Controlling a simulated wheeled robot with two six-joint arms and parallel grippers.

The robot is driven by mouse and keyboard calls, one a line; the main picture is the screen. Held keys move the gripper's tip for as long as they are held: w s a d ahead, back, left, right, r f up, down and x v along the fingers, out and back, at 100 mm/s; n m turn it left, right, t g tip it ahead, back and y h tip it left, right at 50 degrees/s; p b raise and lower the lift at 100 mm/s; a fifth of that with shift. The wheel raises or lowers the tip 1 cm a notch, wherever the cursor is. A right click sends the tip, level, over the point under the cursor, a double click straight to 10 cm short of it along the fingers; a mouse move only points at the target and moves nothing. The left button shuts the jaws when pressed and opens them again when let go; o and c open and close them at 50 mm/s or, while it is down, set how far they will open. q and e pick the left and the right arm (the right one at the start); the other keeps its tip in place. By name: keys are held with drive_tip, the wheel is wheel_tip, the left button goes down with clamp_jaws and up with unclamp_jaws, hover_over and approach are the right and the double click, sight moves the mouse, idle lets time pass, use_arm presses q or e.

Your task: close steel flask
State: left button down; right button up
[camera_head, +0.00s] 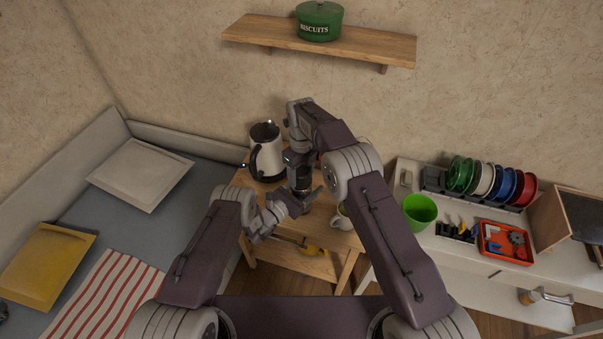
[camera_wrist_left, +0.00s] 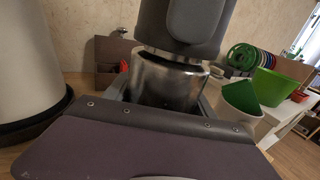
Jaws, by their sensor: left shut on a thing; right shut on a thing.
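The steel flask (camera_wrist_left: 165,82) stands upright on the small wooden table, shiny and cylindrical in the left wrist view. My left gripper (camera_head: 303,197) is shut around its body from the front left; its palm hides the flask's lower part. My right gripper (camera_head: 300,172) is directly above, pointing down, and is shut on the flask's lid. Its dark grey finger (camera_wrist_left: 185,25) covers most of the lid in the left wrist view. A dark band shows between finger and flask, so I cannot tell whether the lid touches the rim.
A black-and-white kettle (camera_head: 266,158) stands close at the left back of the wooden table (camera_head: 322,240). A white mug (camera_head: 341,219) is at the right. A green cup (camera_head: 419,209) and spool rack are on the white cabinet; a bed lies left.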

drive_tip(key=o, duration=1.3)
drive_tip(key=shift+o, duration=0.2)
drive_tip(key=shift+r, duration=2.35)
drive_tip(key=shift+c, duration=0.3)
